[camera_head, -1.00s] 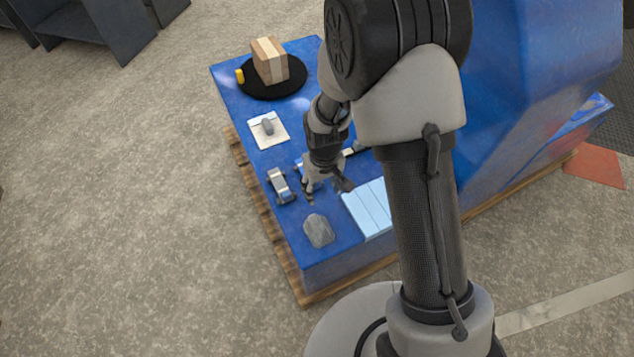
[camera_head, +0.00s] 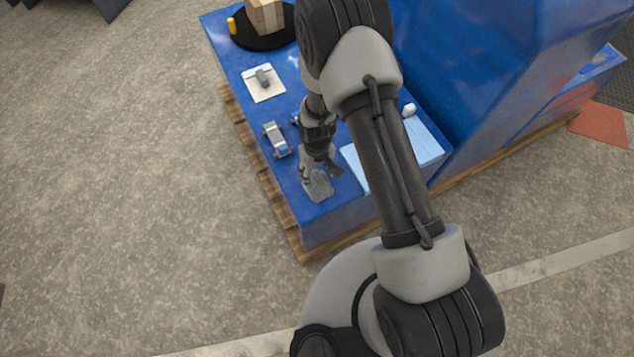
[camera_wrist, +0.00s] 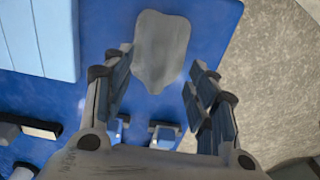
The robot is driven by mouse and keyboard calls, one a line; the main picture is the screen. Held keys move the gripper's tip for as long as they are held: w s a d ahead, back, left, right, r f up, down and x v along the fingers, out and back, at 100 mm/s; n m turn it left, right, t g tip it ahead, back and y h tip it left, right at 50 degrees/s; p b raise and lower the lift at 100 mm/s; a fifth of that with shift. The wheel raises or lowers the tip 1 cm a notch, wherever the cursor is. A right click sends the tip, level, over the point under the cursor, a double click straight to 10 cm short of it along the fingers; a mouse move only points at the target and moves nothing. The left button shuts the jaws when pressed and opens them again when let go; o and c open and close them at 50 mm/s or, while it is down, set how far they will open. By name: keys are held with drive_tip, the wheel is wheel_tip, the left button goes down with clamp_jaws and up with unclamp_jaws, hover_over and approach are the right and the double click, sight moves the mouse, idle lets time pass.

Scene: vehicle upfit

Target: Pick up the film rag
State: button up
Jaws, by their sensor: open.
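A flat grey piece with a rounded outline, which looks like the film rag (camera_head: 318,186), lies on the blue surface near its front corner. In the wrist view the film rag (camera_wrist: 161,45) is at the top middle, just beyond the fingertips and roughly centred between them. My gripper (camera_head: 319,172) is over or right beside the rag in the head view and partly covers its far end. In the wrist view my gripper (camera_wrist: 160,78) is open, with nothing between its fingers. The height gap between fingertips and rag is hard to judge.
Light blue panels (camera_wrist: 35,35) lie left of the rag in the wrist view. A small grey metal device (camera_head: 277,140), a white square with a grey item (camera_head: 263,84) and a box (camera_head: 266,15) on a black disc stand farther back. A tall blue body (camera_head: 480,70) rises at right.

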sight(317, 176)
wheel_tip(317, 176, down, 5)
drive_tip(key=shift+w+f+b, duration=0.15)
drive_tip(key=shift+f+b, duration=0.05)
drive_tip(key=shift+b, duration=0.9)
drive_tip(key=shift+r, duration=0.1)
drive_tip(key=c, duration=1.2)
drive_tip(key=shift+o, duration=0.2)
drive_tip(key=shift+r, duration=0.1)
wheel_tip(317, 176, up, 20)
drive_tip(key=p, duration=0.6)
